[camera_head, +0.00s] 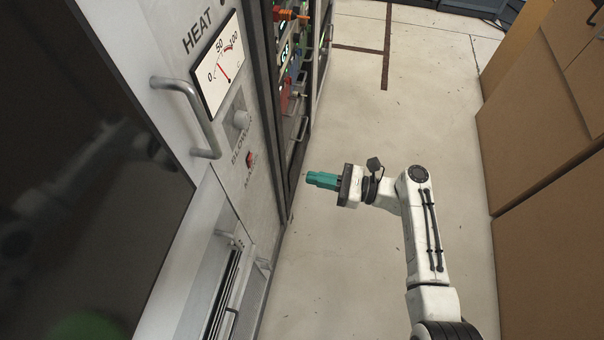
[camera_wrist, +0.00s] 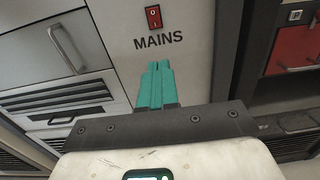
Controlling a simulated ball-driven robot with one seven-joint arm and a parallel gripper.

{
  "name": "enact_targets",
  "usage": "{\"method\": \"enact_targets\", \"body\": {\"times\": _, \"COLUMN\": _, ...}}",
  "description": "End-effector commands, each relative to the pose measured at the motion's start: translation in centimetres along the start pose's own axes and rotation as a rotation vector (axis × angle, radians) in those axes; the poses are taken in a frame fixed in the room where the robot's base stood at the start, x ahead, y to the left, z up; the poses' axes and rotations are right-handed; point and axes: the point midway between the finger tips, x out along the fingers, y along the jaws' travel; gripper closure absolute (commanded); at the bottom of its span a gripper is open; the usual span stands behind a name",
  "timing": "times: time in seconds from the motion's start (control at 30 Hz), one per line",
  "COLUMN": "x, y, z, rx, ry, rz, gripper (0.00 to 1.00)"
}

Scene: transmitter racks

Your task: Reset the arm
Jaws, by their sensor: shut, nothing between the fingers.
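My arm (camera_head: 425,220) is white with black joints and reaches up from the bottom right in the head view, bent left toward the rack. My gripper (camera_head: 310,179) has teal fingers, shut and empty, pointing at the rack front with a gap to it. The wrist view shows the shut teal fingers (camera_wrist: 158,66) in front of the panel, just below the red MAINS switch (camera_wrist: 153,17). In the head view that small red switch (camera_head: 250,159) sits on the panel up and left of the fingers.
The grey rack (camera_head: 235,130) with a HEAT gauge (camera_head: 220,68) and a protruding handle (camera_head: 190,115) stands at left. Cardboard boxes (camera_head: 535,120) line the right side. Clear floor (camera_head: 400,120) lies between them. A red panel (camera_wrist: 296,45) shows at right in the wrist view.

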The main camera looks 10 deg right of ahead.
Motion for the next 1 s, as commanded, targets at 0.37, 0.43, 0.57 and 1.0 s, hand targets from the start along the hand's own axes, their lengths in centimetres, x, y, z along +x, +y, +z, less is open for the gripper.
{"method": "enact_targets", "body": {"times": 0.37, "x": -0.8, "y": 0.0, "z": -0.1, "rx": 0.000, "ry": 0.000, "rz": 0.000, "gripper": 1.00}}
{"method": "enact_targets", "body": {"times": 0.43, "x": -0.9, "y": 0.6, "z": -0.6, "rx": -0.032, "ry": 0.026, "rz": 0.011, "gripper": 1.00}}
{"method": "enact_targets", "body": {"times": 0.57, "x": -1.9, "y": 3.6, "z": -3.0, "rx": -0.216, "ry": 0.165, "rz": 0.082, "gripper": 1.00}}
{"method": "enact_targets", "body": {"times": 1.0, "x": -16.2, "y": 16.1, "z": -7.8, "rx": -1.211, "ry": 0.841, "rz": 0.813, "gripper": 1.00}}
